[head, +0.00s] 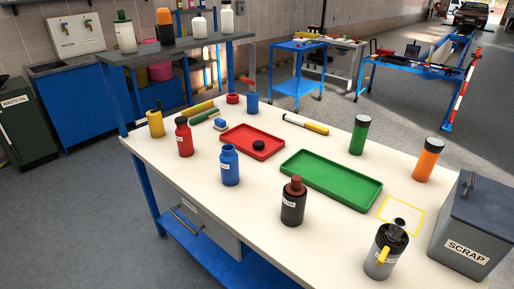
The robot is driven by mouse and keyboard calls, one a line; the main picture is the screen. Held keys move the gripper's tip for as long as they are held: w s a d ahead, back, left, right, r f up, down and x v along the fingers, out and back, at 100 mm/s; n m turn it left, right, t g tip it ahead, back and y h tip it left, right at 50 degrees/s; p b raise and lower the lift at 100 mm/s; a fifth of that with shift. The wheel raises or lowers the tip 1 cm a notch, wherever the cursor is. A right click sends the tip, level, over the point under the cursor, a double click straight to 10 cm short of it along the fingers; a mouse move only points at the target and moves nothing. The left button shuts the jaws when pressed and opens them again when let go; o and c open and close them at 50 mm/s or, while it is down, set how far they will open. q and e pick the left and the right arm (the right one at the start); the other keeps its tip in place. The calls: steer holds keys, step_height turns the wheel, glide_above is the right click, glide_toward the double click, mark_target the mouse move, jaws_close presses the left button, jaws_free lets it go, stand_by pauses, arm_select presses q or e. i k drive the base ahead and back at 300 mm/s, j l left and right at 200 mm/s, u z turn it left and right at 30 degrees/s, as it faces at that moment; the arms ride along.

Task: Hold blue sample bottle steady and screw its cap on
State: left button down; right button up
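The blue sample bottle (230,168) stands upright and uncapped on the white workbench, near its front edge, with a white label on its side. A small round black cap (258,145) lies in the red tray (276,145), to the right of the bottle and apart from it. Neither of my grippers shows in the head view.
A red bottle (184,138) stands left of the blue one, and a dark bottle (293,203) to its right. A green tray (331,171) is right of the red tray. A grey can (381,263) and a scrap bin (466,225) occupy the right end.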

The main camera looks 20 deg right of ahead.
mark_target(229, 158)
steer(key=z, duration=0.4)
steer(key=i+j+z, duration=0.3)
steer(key=j+z, duration=0.25)
steer(key=i+j+z, duration=0.15)
steer(key=j+z, duration=0.15)
steer(key=j, duration=0.2)
steer(key=j+z, duration=0.3)
steer(key=i+j, duration=0.15)
steer(key=j, duration=0.9)
steer(key=i+j+z, duration=0.15)
steer(key=j, duration=2)
steer(key=i+z, duration=0.05)
